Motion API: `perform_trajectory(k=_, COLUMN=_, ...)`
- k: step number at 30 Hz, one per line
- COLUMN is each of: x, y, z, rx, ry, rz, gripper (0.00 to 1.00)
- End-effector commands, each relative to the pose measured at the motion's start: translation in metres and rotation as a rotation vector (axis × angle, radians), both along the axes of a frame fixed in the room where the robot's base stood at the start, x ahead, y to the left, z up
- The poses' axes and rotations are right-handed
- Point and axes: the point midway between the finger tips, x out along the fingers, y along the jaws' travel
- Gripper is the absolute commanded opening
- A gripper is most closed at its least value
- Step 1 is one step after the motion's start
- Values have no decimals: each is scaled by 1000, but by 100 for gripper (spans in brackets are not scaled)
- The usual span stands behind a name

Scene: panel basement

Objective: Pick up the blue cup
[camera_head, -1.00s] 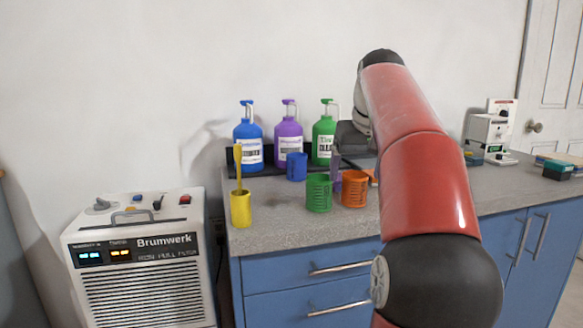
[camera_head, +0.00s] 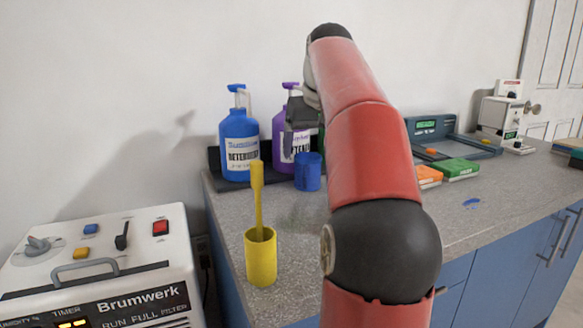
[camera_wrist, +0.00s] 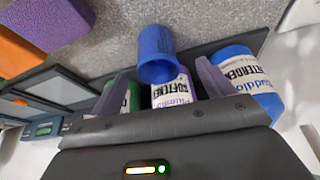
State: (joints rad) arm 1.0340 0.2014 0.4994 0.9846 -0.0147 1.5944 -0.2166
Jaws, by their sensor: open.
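The blue cup (camera_head: 308,171) stands upright on the grey counter, in front of the purple bottle, in the head view. In the wrist view the blue cup (camera_wrist: 156,58) shows its open rim and lies ahead of the space between my fingers. My gripper (camera_wrist: 160,84) is open, with one finger to either side of the cup's line and nothing held. In the head view my gripper (camera_head: 290,140) is partly hidden by my arm and appears just above and left of the cup. I cannot tell the exact gap between them.
A blue bottle (camera_head: 239,147) and a purple bottle (camera_head: 281,140) stand behind the cup on a dark tray. A yellow cup (camera_head: 261,262) holding a yellow utensil stands near the front left edge. Orange and green boxes (camera_head: 460,168) lie right of my arm.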

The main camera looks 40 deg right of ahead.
Motion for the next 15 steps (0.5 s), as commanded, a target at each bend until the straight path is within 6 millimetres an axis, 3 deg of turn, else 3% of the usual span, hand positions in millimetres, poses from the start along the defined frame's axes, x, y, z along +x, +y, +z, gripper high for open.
perform_trajectory(k=15, x=19, y=-13, z=-59, rx=2, ry=2, rz=-1, gripper=80)
